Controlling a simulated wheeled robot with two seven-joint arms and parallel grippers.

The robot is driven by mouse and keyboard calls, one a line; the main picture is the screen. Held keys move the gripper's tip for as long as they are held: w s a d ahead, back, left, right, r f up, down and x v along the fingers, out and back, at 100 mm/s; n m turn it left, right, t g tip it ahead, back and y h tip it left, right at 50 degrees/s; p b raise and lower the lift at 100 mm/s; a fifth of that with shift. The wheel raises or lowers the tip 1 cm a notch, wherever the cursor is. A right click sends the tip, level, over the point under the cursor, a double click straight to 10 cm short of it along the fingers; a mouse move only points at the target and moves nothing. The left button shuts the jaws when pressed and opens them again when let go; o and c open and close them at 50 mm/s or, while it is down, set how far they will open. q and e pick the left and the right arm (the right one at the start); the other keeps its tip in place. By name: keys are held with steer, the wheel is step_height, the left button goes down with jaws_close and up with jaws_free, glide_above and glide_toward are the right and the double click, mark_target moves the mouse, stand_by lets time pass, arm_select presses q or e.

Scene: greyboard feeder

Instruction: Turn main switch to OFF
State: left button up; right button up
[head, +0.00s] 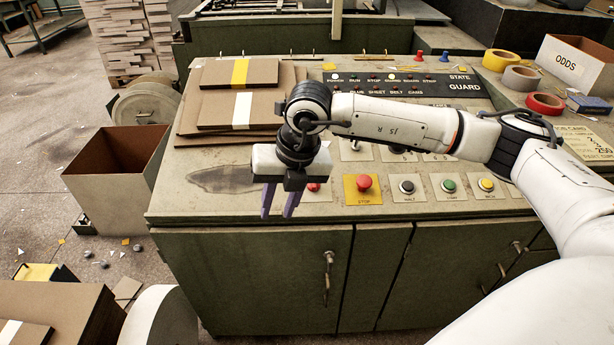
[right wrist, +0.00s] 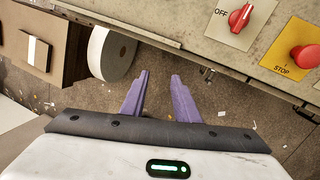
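The main switch is a red rotary knob (right wrist: 240,16) on a pale plate at the top right of the right wrist view. The word OFF is printed on the plate to the left of the knob. In the head view the knob (head: 313,187) is partly hidden beside my right gripper (head: 278,213). The right gripper also shows in the right wrist view (right wrist: 159,76), with its two purple fingers apart and nothing between them. It hangs at the front edge of the panel, to the left of the switch and not touching it. My left gripper is not in view.
A red STOP button (head: 364,183) on a yellow plate is just right of the switch. HALT, green and yellow buttons (head: 486,185) continue right. Stacked greyboards (head: 238,100) lie on the panel's left. An open box (head: 118,165) stands on the floor at left. Cabinet doors (head: 265,280) are below.

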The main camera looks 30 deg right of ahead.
steer(key=w+d+r+m+t+h, duration=0.1)
steer(key=w+d+r+m+h, duration=0.25)
steer(key=d, duration=0.75)
steer(key=shift+n+h, duration=0.35)
steer(key=shift+n, duration=0.3)
steer(key=p+x, duration=0.1)
steer(key=x, duration=0.7)
steer(key=shift+w+d, duration=0.1)
steer(key=shift+w, duration=0.05)
jaws_close()
